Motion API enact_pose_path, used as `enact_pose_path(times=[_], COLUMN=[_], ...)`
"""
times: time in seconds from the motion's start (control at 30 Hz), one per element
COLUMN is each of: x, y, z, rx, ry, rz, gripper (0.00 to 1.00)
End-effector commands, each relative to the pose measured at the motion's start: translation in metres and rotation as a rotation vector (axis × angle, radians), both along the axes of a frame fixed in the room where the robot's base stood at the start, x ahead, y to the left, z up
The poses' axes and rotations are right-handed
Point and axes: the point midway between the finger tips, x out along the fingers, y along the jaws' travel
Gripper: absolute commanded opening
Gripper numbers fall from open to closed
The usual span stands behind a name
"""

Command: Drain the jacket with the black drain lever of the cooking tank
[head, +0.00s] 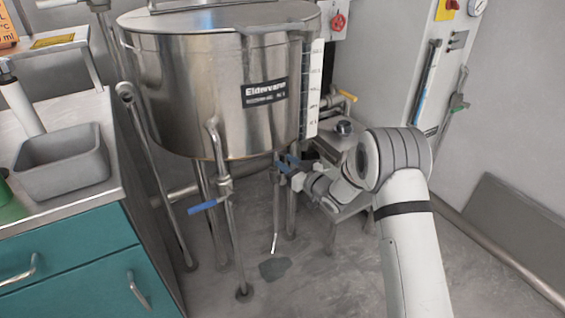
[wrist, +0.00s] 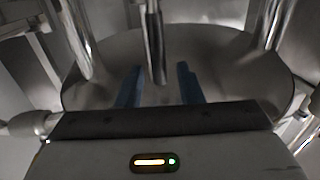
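The steel cooking tank (head: 215,85) stands on legs in the middle of the head view. A thin drain pipe (head: 276,210) hangs under it, with a pale tip just above a dark wet-looking patch (head: 275,268) on the floor. My gripper (head: 284,163) is under the tank's right side, close to the top of this pipe. In the wrist view its two blue fingers (wrist: 160,86) are apart, and a vertical steel pipe (wrist: 154,45) shows between them; I cannot tell whether they touch it. I cannot pick out the black drain lever; my gripper may hide it.
A blue-handled valve (head: 207,204) sticks out at the tank's front left. A teal cabinet (head: 80,265) with a grey bin (head: 62,172) stands at left. Tank legs surround my gripper. The front floor is clear.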

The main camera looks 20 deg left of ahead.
Motion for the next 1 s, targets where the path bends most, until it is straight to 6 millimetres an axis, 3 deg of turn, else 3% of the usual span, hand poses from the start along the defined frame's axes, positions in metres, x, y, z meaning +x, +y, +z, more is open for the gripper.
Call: enact_pose_path(times=[0.2, 0.53, 0.93, 1.0], x=[0.012, 0.014, 0.013, 0.013], y=[0.022, 0.025, 0.026, 0.026], z=[-0.001, 0.0, 0.0, 0.0], rx=[-0.001, 0.0, 0.0, -0.001], ry=[0.0, 0.001, 0.001, 0.002], rz=[0.0, -0.001, 0.0, 0.0], gripper=[0.34, 0.34, 0.01, 0.0])
